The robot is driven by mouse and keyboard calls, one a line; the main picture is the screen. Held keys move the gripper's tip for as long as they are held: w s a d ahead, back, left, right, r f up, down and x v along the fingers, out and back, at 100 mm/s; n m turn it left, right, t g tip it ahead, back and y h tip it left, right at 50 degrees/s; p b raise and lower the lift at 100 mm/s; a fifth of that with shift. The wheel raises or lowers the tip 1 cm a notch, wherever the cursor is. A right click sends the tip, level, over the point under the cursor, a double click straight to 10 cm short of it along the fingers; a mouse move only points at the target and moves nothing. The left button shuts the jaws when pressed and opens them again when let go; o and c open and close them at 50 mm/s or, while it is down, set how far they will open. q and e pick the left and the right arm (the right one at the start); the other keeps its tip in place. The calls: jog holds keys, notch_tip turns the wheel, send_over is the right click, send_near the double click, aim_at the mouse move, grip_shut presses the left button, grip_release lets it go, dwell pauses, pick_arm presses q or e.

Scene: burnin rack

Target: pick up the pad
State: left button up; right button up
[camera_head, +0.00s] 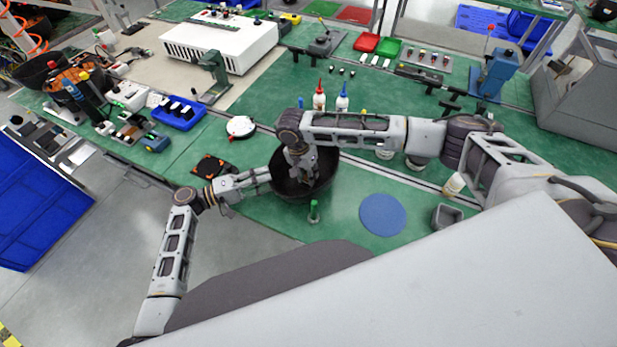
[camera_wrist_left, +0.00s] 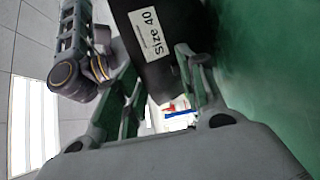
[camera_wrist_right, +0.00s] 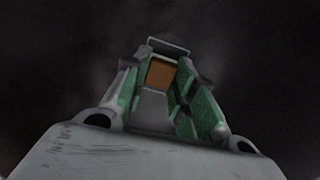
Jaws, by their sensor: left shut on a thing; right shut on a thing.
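A small orange-brown block, which looks like the pad (camera_wrist_right: 161,75), sits between the fingertips of my right gripper (camera_wrist_right: 160,62) in the right wrist view. A grey frame edge shows just beyond it. In the head view the right gripper (camera_head: 303,172) reaches down inside a black bowl (camera_head: 283,190), and the block is hidden there. My left gripper (camera_head: 264,178) is shut on the bowl's left rim. The left wrist view shows the bowl's dark wall (camera_wrist_left: 150,20) with a "Size 40" label between the left fingers (camera_wrist_left: 158,75).
A blue round mat (camera_head: 382,214) lies right of the bowl, with a grey open box (camera_head: 446,216) beyond it. A small green bottle (camera_head: 314,211) stands close in front of the bowl. Red-capped (camera_head: 319,97) and blue-capped (camera_head: 342,98) bottles stand behind my right arm.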

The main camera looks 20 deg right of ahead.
jog(key=shift+r, duration=0.15)
notch_tip(320, 180, up, 10)
jog(key=shift+f, duration=0.15)
dwell(0.7)
dwell(0.3)
pick_arm(q)
jog(key=o, duration=1.2)
jog(key=shift+a, duration=0.15)
jog(key=shift+a, duration=5.9)
